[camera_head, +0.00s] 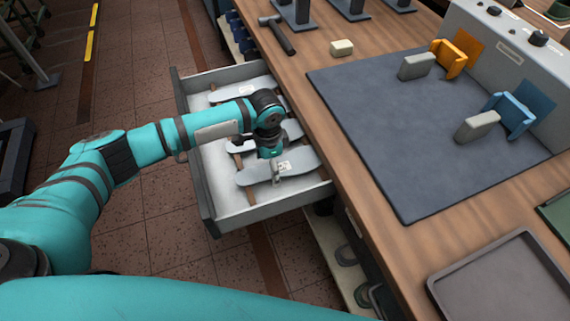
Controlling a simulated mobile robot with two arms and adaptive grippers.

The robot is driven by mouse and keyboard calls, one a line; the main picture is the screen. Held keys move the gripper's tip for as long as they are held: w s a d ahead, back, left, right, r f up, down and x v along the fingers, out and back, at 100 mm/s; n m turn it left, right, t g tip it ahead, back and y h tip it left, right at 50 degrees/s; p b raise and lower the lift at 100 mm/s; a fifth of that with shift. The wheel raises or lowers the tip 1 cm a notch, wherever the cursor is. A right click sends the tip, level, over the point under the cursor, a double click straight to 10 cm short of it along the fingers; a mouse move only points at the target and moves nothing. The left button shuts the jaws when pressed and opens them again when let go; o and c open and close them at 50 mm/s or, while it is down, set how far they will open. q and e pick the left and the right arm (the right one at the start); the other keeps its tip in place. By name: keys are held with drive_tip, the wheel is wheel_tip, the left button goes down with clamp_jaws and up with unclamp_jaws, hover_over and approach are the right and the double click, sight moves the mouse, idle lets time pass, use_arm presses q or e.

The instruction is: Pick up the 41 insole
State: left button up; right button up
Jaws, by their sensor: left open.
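An open drawer (207,199) sticks out from the workbench, with several grey insoles lying in it across wooden strips. The nearest insole (297,165) carries a small white label whose number is too small to read. Another insole (228,95) lies at the far end, and one between them is partly hidden by my arm. My left gripper (277,177) is over the nearest insole, pointing down, with its small fingers at the insole near its label. It is open; I cannot tell whether the fingers touch the insole. My right gripper is out of view.
The wooden bench (318,125) holds a dark mat (400,130), a hammer (278,35), a pale block (342,47) and an empty dark tray (500,285). Orange and blue holders with grey blocks stand at the mat's far right. The drawer walls surround the insoles.

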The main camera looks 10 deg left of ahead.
use_arm(q)
drive_tip(key=shift+f+p, duration=0.25)
drive_tip(key=shift+p, duration=0.1)
idle(0.7)
drive_tip(key=c, duration=1.1)
drive_tip(key=shift+c, duration=0.2)
